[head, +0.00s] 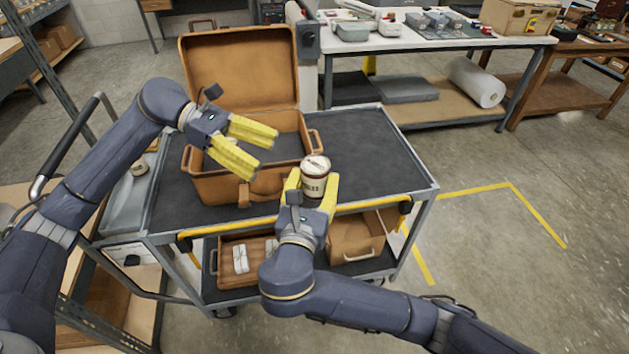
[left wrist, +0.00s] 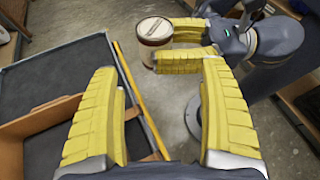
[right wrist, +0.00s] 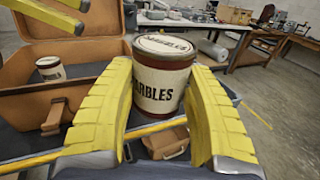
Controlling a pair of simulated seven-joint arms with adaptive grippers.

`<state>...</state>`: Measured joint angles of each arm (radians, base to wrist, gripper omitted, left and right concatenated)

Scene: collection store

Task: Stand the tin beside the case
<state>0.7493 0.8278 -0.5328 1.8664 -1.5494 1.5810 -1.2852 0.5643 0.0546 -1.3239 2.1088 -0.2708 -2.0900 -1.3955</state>
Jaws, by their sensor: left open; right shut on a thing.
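The tin (head: 315,180) is a cream cylinder with dark red bands and lettering. It also shows in the right wrist view (right wrist: 161,85), reading "...ARBLES", and in the left wrist view (left wrist: 156,40). My right gripper (head: 312,190) is shut on its sides and holds it upright near the cart's front edge. I cannot tell its height above the cart. The open tan case (head: 225,190) stands on the cart, left of the tin, lid raised. My left gripper (head: 267,154) is open and empty over the case, hiding part of its inside.
A smaller-looking cream tin (right wrist: 50,68) appears within the case in the right wrist view. The cart's dark top (head: 375,160) is clear right of the case. A brown box (head: 355,238) and a tray lie on the lower shelf. A white workbench (head: 440,45) stands behind.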

